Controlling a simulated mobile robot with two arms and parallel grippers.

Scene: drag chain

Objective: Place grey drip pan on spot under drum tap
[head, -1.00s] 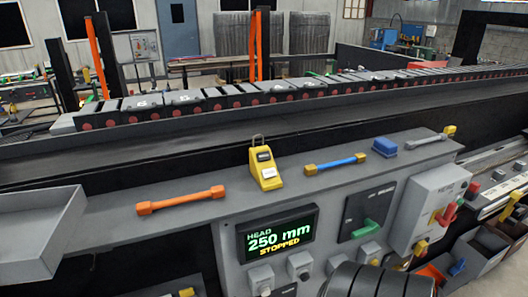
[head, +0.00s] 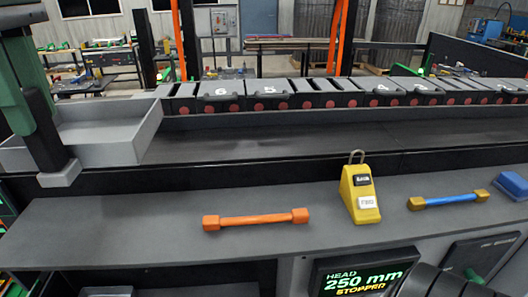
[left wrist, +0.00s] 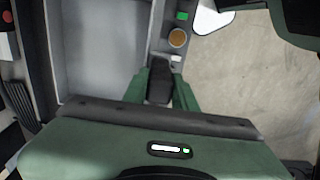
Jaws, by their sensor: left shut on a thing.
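The grey drip pan (head: 142,138) is a shallow open tray at the left of the head view, empty where its inside shows. My left gripper (head: 60,170) is shut on its near wall, with one grey fingertip outside the pan. The pan appears raised above the grey ledge, with dark rail showing beneath its right end. In the left wrist view the pan (left wrist: 100,45) fills the upper left and the left gripper (left wrist: 160,80) is at its right-hand wall. No drum, tap or marked spot can be made out.
The grey ledge (head: 120,225) runs across the front. On it lie an orange-ended bar (head: 255,219), a yellow padlock-like block (head: 360,195), a blue bar (head: 448,200) and a blue block (head: 512,185). A numbered chain (head: 300,95) runs behind. The ledge's left part is bare.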

